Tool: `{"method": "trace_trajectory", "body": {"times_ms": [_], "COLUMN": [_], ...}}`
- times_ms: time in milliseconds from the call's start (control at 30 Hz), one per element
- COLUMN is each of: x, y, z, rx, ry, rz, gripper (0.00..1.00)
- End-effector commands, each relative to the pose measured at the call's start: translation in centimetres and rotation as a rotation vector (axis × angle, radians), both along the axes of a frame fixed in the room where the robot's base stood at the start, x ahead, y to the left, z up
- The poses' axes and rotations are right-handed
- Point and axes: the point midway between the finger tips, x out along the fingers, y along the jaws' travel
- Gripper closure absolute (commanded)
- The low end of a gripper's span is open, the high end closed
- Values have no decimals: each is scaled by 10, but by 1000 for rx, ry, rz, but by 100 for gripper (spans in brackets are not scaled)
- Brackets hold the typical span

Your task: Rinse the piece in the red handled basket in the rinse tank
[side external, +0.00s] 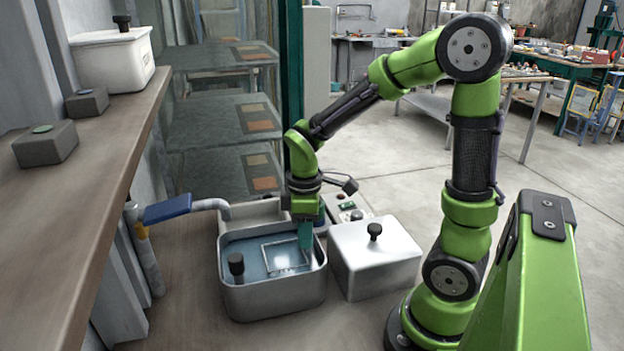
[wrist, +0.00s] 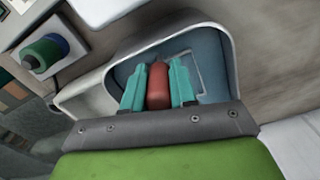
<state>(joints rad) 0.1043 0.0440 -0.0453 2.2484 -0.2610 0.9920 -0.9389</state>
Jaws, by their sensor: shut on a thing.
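My gripper (wrist: 158,78) is shut on a red handle (wrist: 157,90), which stands between its two teal fingers in the wrist view. In the side external view my gripper (side external: 305,236) points down at the right side of an open metal tank (side external: 275,297) holding bluish liquid (side external: 245,252). A thin pale rectangular frame (side external: 287,244) shows in the tank, and part of it shows beside the fingers in the wrist view (wrist: 194,72). It looks like part of the basket. I cannot make out the piece or how deep the basket sits.
A closed metal box (side external: 375,262) with a black knob stands right of the tank. A black knob (side external: 236,264) is at the tank's front left. A blue-handled tap (side external: 168,208) is at left. A shelf (side external: 75,185) holds a white lidded tub (side external: 112,62) and two grey blocks.

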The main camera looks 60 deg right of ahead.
Motion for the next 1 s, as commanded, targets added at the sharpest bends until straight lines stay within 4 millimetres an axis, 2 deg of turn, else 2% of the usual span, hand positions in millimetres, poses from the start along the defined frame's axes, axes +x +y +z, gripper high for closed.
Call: {"method": "trace_trajectory", "body": {"times_ms": [1000], "x": [1], "y": [0], "z": [93], "rx": [-1], "ry": [-5], "rz": [1], "gripper": [100]}}
